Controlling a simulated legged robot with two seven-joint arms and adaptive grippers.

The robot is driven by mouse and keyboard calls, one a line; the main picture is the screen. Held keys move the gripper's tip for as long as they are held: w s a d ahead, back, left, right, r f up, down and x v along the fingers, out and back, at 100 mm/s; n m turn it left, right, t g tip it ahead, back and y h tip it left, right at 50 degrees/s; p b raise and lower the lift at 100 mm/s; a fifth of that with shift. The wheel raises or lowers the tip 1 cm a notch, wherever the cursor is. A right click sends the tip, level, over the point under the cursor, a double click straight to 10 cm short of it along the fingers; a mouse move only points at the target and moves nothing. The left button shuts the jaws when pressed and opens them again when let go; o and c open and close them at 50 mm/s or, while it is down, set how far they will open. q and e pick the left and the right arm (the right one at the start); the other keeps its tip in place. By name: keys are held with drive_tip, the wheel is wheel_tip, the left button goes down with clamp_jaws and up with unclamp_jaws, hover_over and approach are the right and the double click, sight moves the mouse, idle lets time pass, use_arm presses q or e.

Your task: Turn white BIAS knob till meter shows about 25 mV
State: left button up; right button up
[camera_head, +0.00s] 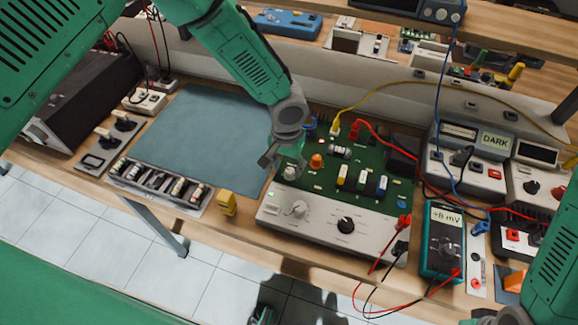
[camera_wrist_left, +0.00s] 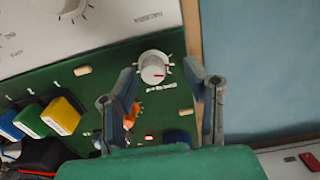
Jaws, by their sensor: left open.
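The white BIAS knob (camera_head: 291,172) stands on the green circuit board at its left front corner. In the left wrist view the white knob (camera_wrist_left: 153,66) shows a red mark and tick lines around it. My left gripper (camera_head: 283,164) is open right at this knob. In the wrist view its two fingers (camera_wrist_left: 165,76) point toward the knob, which shows between their tips; I cannot tell if either touches it. The teal handheld meter (camera_head: 443,240) at the right reads about +8 mV. My right arm enters at the lower right, its fingers out of view.
An orange part (camera_wrist_left: 133,113) is close to the left gripper's fingers. Red and black leads run to the meter. A blue-grey mat (camera_head: 215,130) lies clear at left.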

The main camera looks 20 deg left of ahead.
use_arm(q)
drive_tip(key=shift+s+f, duration=0.1)
drive_tip(key=shift+f, duration=0.5)
drive_tip(key=shift+d, duration=0.75)
clamp_jaws()
drive_tip(key=shift+a, duration=0.6)
drive_tip(key=shift+d+m, duration=0.3)
drive_tip(key=shift+m, duration=0.4)
drive_tip(key=shift+d+m, duration=0.1)
drive_tip(key=shift+m, duration=0.3)
drive_tip(key=m, duration=0.1)
drive_tip(key=m+b, duration=0.1)
drive_tip(key=m, duration=0.1)
drive_tip(key=shift+a, duration=0.25)
drive_tip(key=m, duration=0.4)
drive_tip(key=shift+d, duration=0.15)
drive_tip(key=m, duration=0.5)
drive_tip(key=shift+b, duration=0.3)
drive_tip(key=shift+m, duration=2.8)
use_arm(e)
drive_tip(key=shift+s+d+f, duration=0.1)
drive_tip(key=shift+d+f, duration=0.15)
drive_tip(key=shift+f, duration=0.55)
use_arm(q)
drive_tip(key=shift+w, duration=0.2)
